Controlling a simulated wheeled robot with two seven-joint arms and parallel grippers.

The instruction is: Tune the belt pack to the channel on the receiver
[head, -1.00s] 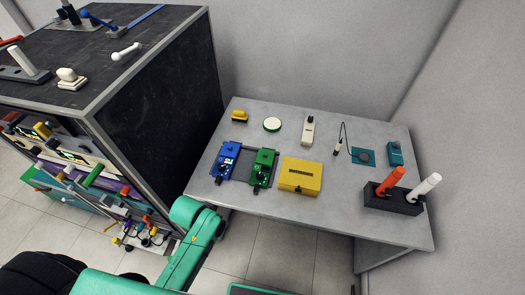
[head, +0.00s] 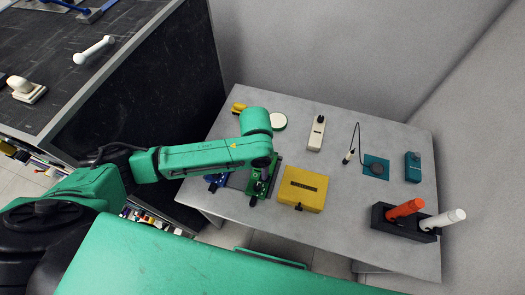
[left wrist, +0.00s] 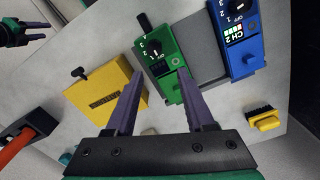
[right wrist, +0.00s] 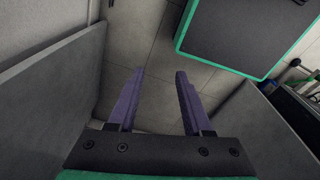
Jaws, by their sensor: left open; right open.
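A blue unit (left wrist: 238,38) in the left wrist view has a lit screen reading CH 2 and a dial with OFF and numbers. Beside it a green unit (left wrist: 165,55) has a numbered dial, a dark screen and a black stub. I cannot tell for sure which is the belt pack and which the receiver. In the head view the blue unit (head: 215,181) and green unit (head: 257,187) are partly hidden by my left arm. My left gripper (left wrist: 160,75) is open and empty above the green unit. My right gripper (right wrist: 160,72) is open and empty above the floor.
A yellow box (head: 303,188) stands right of the green unit. A rack (head: 402,222) with orange and white handhelds sits at the table's right front. A pale handset (head: 316,133), a small microphone (head: 350,155) and teal devices (head: 413,167) lie farther back. Walls close off the back and right.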

